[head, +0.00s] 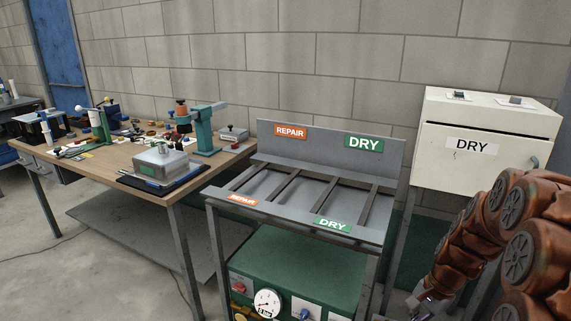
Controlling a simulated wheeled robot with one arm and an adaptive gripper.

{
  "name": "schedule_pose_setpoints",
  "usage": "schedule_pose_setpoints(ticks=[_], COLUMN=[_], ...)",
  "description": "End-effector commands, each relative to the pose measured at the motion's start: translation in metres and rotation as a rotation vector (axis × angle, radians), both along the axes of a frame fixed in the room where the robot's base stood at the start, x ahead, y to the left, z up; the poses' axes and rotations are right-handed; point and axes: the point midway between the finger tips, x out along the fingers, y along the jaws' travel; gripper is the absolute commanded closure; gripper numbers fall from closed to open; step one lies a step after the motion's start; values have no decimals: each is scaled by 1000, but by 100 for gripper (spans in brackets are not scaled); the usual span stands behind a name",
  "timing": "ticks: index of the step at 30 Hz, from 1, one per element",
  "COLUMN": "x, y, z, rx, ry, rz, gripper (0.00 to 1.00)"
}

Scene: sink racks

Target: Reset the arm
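My arm, with copper-brown links, is folded at the right edge of the head view. Its end reaches down to the lower right, where a small grey part, which looks like my gripper (424,301), shows in front of the cabinet's legs. It is small and partly cut off by the bottom edge, so I cannot tell whether its fingers are open or shut. I see no object held in it.
A grey rack (258,205) with REPAIR and DRY signs stands in the middle, above a green unit with a gauge (267,303). A white DRY cabinet (484,123) stands right, close behind my arm. A cluttered wooden workbench (110,160) is left. Open floor (70,270) lies lower left.

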Motion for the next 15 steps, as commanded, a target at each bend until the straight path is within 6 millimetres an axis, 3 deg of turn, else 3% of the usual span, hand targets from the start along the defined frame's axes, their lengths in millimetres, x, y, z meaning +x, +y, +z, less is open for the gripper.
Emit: schedule_pose_setpoints(ticks=[1,3,15], x=[-6,-16,-88], y=[13,28,98], z=[19,38,127], rx=[-6,-15,-62], ry=[-4,-11,-28], rz=[51,118,492], gripper=[100,100,100])
